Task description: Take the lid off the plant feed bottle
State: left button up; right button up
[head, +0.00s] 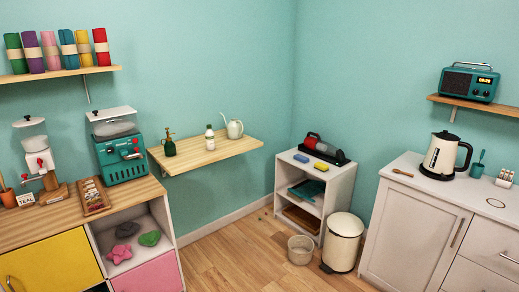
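A small white bottle with a green label (210,142), which looks like the plant feed bottle, stands upright on a wooden wall shelf (228,152) near the middle. Its top (209,127) appears to be covered by a pale lid, but it is too small to tell clearly. A green spray bottle (169,147) stands to its left, and a pale watering can (234,128) stands close on its right. Neither of my grippers is in view.
A wooden counter (145,188) with a teal machine (122,156) stands left of the shelf. A low white shelf unit (338,182), a wicker basket (300,250) and a cream bin (342,242) stand to the right. The wooden floor (230,262) below the wall shelf is clear.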

aim_at(210, 138)
jog(key=i+u, duration=0.15)
jog(key=i, duration=0.4)
jog(key=i+l+u, duration=0.2)
jog(key=i, duration=0.35)
jog(key=i+l+u, duration=0.15)
jog(key=i, duration=0.4)
